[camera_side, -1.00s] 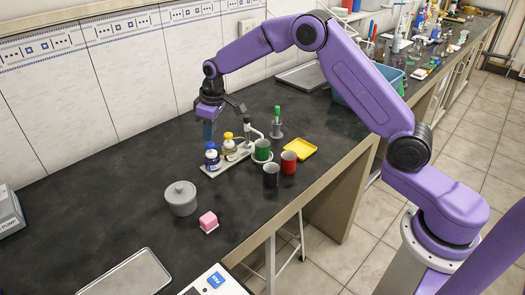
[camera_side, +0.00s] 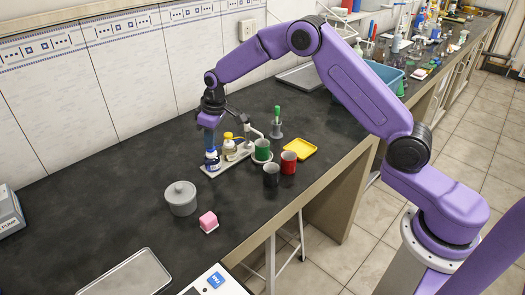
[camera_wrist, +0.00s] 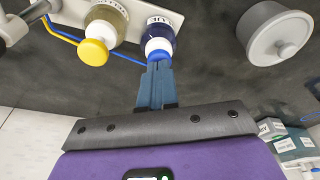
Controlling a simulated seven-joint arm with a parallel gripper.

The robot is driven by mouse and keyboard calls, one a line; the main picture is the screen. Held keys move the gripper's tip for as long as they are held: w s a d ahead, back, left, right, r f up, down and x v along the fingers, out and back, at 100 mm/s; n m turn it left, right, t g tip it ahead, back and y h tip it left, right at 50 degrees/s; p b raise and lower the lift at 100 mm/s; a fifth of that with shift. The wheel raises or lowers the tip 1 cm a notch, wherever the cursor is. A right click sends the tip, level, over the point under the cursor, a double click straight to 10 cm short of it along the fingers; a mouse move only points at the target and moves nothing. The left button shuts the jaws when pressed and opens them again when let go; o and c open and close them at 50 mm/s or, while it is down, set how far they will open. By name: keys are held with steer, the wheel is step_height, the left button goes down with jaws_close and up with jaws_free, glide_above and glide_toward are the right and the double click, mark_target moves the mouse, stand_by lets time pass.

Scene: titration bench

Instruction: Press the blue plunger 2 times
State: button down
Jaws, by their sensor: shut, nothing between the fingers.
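The blue plunger (camera_wrist: 158,56) tops a dark blue, white-labelled bottle (camera_side: 212,163) at the left end of a pale grey base (camera_side: 240,158). My gripper (camera_side: 209,148) is shut and empty, pointing down over this bottle. In the side view its fingertips hide most of the blue top. In the wrist view the shut fingertips (camera_wrist: 156,66) are right at the plunger and look to touch or nearly touch it; I cannot tell if it is pushed down. A bottle with a yellow cap (camera_side: 228,136) stands right beside it.
A grey lidded pot (camera_side: 181,197) and a pink block (camera_side: 208,222) stand in front. A green mug (camera_side: 262,150), a dark mug (camera_side: 271,174), a red mug (camera_side: 289,162) and a yellow tray (camera_side: 300,148) stand to the right.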

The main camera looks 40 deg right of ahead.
steer(key=shift+r, duration=1.4)
steer(key=shift+r, duration=3)
